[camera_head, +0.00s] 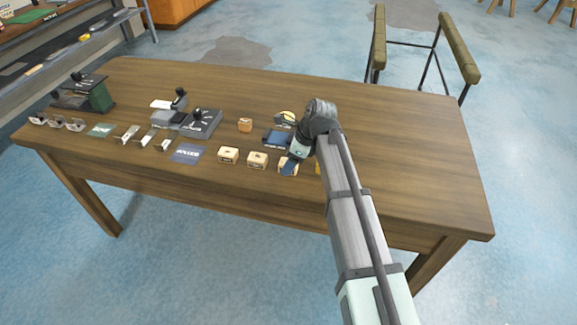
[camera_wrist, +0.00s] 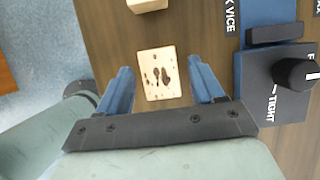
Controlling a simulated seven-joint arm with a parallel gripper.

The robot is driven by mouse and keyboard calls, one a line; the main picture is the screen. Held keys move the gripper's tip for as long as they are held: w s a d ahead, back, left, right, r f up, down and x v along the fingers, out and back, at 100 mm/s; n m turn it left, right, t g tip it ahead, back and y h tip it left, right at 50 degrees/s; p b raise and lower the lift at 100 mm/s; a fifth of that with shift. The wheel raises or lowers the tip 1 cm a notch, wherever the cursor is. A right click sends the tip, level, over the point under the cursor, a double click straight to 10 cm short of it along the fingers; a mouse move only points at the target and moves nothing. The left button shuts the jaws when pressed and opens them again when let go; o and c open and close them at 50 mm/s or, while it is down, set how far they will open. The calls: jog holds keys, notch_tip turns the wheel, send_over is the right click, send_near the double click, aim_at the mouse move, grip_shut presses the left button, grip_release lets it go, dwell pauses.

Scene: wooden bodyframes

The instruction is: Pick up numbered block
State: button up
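A pale wooden block (camera_wrist: 158,73) with dark marks on its top lies on the table in the wrist view. My gripper (camera_wrist: 161,82) is open, with one blue finger on each side of the block and a visible gap on both sides. In the head view my gripper (camera_head: 290,162) is over the block (camera_head: 287,172) at the right of a row of similar blocks, partly covering it. Two more blocks, one at the left (camera_head: 228,155) and one in the middle (camera_head: 257,160), stand beside it. Any number on the block cannot be read.
A blue and black vice (camera_wrist: 285,75) stands right of the block in the wrist view. Another block (camera_wrist: 147,4) shows at the top edge. In the head view a small wooden piece (camera_head: 245,125) and a dark device (camera_head: 203,121) stand farther back. The table (camera_head: 400,150) is clear at the right.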

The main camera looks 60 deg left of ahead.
jog(key=c, duration=1)
